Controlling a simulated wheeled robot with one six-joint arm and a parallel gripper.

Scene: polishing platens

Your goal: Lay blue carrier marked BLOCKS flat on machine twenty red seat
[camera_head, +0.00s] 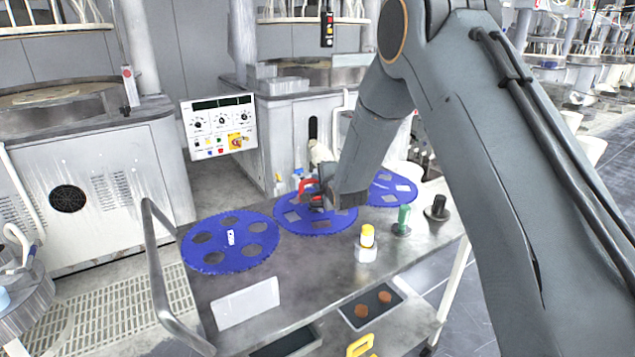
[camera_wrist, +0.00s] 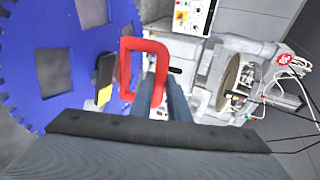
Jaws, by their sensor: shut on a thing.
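Three blue toothed carriers show in the head view. The middle one (camera_head: 318,222) has block-shaped holes and lies at the cart top, partly behind my gripper (camera_head: 318,198). The left carrier (camera_head: 262,229) has round holes and a small white label. The right carrier (camera_head: 391,188) is partly hidden by my arm. My gripper (camera_wrist: 168,100) is shut on a red handle (camera_wrist: 131,44) beside the square-holed carrier (camera_wrist: 72,106). I cannot read BLOCKS on any carrier, nor tell whether the middle one is raised. I cannot make out a red seat.
The grey cart top (camera_head: 215,288) also holds a white-and-yellow bottle (camera_head: 366,243), a green-topped piece (camera_head: 402,221), a black knob piece (camera_head: 437,209) and a white card (camera_head: 246,303). A metal rail (camera_head: 158,265) bounds its left. Polishing machines and a control panel (camera_head: 219,126) stand behind.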

